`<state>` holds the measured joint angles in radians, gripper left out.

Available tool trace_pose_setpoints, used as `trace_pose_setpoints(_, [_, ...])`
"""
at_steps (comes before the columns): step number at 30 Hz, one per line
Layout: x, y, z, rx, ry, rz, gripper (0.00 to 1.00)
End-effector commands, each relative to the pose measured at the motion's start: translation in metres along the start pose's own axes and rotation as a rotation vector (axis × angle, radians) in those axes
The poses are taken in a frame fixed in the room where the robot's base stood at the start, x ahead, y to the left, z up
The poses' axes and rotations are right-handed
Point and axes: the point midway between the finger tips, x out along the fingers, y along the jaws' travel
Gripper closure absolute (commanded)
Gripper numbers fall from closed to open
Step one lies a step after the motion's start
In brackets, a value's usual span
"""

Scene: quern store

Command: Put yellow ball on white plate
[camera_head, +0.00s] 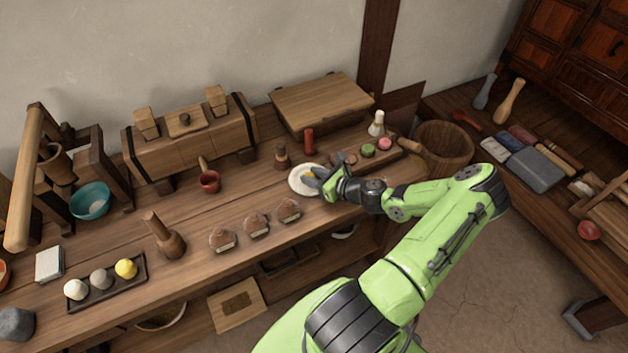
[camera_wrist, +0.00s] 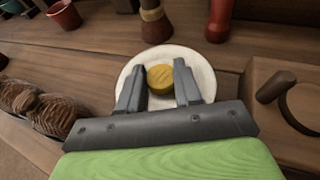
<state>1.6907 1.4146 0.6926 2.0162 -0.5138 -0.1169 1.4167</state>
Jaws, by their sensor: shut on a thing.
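My gripper (camera_wrist: 160,87) is over the white plate, with its fingers on either side of a small yellow ball (camera_wrist: 162,78) with a flattish top. It is shut on this ball. The white plate (camera_wrist: 201,66) lies under and around it; whether the ball touches the plate I cannot tell. In the head view the plate (camera_head: 296,187) is on the long table, partly behind my gripper (camera_head: 317,181). Another yellow ball (camera_head: 126,268) sits on a dark tray at the left.
A red bottle (camera_head: 309,141) and a brown wooden bottle (camera_head: 282,157) stand behind the plate. Green (camera_head: 367,150) and pink (camera_head: 385,143) round pieces lie to its right. Several brown cakes (camera_head: 256,224) sit to the left. The dark tray (camera_head: 105,293) also holds white and grey balls.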

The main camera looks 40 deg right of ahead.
Motion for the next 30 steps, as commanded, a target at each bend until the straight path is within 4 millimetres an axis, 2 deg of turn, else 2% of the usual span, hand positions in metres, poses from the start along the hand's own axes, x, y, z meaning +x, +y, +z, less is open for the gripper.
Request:
trace_pose_setpoints(9, [0.002,0.0,-0.005,-0.002,0.0,0.0,0.99])
trace_pose_setpoints(10, [0.002,0.0,-0.005,-0.002,0.0,0.0,0.65])
trace_pose_setpoints(15, [0.002,0.0,-0.004,-0.002,-0.001,0.0,0.41])
trace_pose_setpoints(24, [0.0,0.0,0.0,-0.002,-0.001,-0.001,0.41])
trace_pose_setpoints(26, [-0.008,-0.001,-0.001,-0.001,0.001,-0.003,0.41])
trace_pose_setpoints(30, [-0.043,-0.002,0.0,0.001,0.002,-0.006,0.41])
